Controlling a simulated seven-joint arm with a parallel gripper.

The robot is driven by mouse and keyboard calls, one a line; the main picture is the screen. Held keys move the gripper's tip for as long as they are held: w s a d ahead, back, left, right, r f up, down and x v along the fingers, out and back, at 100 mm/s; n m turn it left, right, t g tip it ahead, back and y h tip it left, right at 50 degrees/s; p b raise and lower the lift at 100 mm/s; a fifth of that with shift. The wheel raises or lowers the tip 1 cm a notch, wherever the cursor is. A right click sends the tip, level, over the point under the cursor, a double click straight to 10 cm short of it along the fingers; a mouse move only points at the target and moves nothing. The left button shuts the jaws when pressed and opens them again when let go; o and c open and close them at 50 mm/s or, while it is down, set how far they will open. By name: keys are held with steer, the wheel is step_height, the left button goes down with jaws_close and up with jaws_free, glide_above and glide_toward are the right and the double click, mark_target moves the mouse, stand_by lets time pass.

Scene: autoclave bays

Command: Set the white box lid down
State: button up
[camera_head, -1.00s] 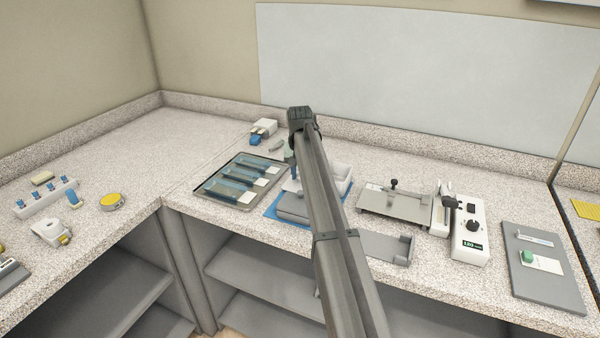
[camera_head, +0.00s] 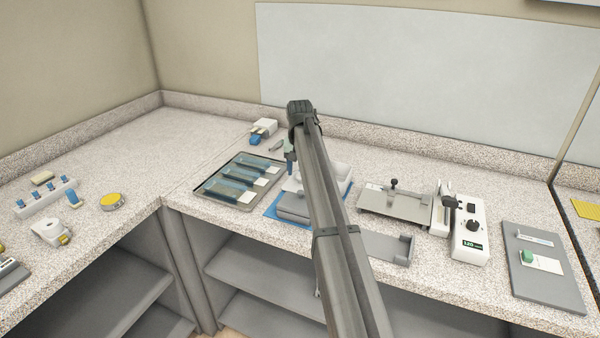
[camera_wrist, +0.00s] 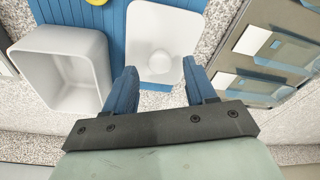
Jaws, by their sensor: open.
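The white box lid (camera_wrist: 145,22), a pale slab with a round knob, lies knob up, partly over the blue ribbed mat (camera_wrist: 112,40). The open white box (camera_wrist: 62,42) stands beside it, to its left in the wrist view, apart from the lid. My gripper (camera_wrist: 159,68) is open, its two blue fingers spread to either side of the knob and not touching it. In the head view my arm hides part of the box (camera_head: 342,172) and most of the lid area.
A dark tray (camera_head: 207,196) with several bluish packs lies left of the mat. A grey-white device (camera_head: 470,235) and a metal platform (camera_head: 385,205) stand to the right. A small white block (camera_head: 265,126) is behind.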

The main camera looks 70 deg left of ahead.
mark_target(300, 186)
step_height(300, 186, up, 10)
steer(key=d, duration=0.1)
steer(key=shift+s+d, duration=0.2)
steer(key=shift+s, duration=0.1)
steer(key=shift+r, duration=0.1)
